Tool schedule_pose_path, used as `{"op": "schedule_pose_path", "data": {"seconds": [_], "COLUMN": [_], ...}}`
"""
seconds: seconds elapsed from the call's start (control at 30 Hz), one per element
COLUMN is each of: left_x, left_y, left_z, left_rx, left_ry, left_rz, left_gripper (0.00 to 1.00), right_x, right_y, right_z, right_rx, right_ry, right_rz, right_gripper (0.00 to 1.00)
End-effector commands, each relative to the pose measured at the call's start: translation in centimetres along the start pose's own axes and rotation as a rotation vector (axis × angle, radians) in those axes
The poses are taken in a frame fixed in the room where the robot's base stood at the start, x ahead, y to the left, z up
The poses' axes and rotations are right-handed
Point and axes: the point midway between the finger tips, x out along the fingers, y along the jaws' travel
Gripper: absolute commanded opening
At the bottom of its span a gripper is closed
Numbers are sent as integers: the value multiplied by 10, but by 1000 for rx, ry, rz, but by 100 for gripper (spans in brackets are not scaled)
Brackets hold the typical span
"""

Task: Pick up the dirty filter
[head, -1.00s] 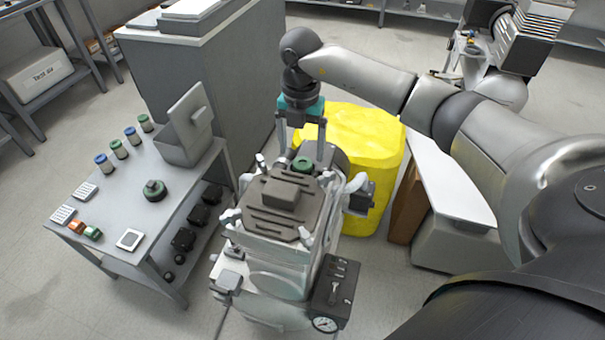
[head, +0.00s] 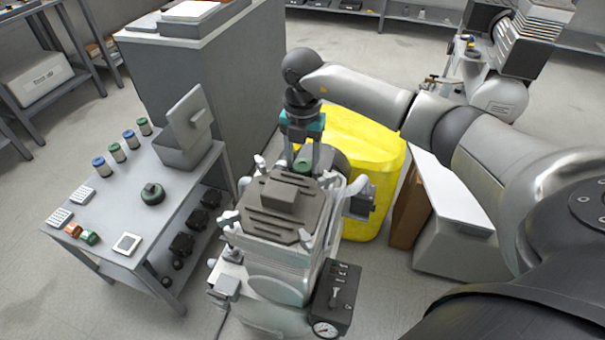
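A round green-topped filter (head: 303,166) sits at the back of the compressor (head: 270,255), behind its dark slotted cover; I take it to be the dirty filter. My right gripper (head: 302,163) reaches straight down over it, with one finger on each side. The lower finger ends are partly hidden by the compressor, so I cannot tell whether they touch the filter. My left gripper is not in view.
A grey table (head: 105,235) at left holds another dark round part with a green top (head: 152,193), several small jars and an open-lidded grey box (head: 187,145). A yellow bin (head: 372,165) stands close behind my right gripper. A pressure gauge (head: 325,329) sits at the compressor's front.

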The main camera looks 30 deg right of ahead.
Motion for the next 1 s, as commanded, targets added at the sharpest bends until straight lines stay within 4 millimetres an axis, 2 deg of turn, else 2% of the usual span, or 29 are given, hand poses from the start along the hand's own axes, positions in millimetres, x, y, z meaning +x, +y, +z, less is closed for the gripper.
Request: {"op": "schedule_pose_path", "data": {"seconds": [0.07, 0.47, 0.8, 1.0], "left_x": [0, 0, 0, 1], "left_y": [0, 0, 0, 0], "left_z": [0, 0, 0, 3], "left_rx": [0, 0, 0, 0], "left_ry": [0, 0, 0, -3], "left_rz": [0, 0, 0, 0], "left_gripper": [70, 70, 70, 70], "right_x": [0, 0, -2, -12], "right_y": [0, 0, 0, 0], "right_z": [0, 0, 0, 0], "right_rx": [0, 0, 0, -1], "right_ry": [0, 0, 0, 0], "right_rz": [0, 0, 1, 1], "right_gripper": [46, 2, 0, 0]}}
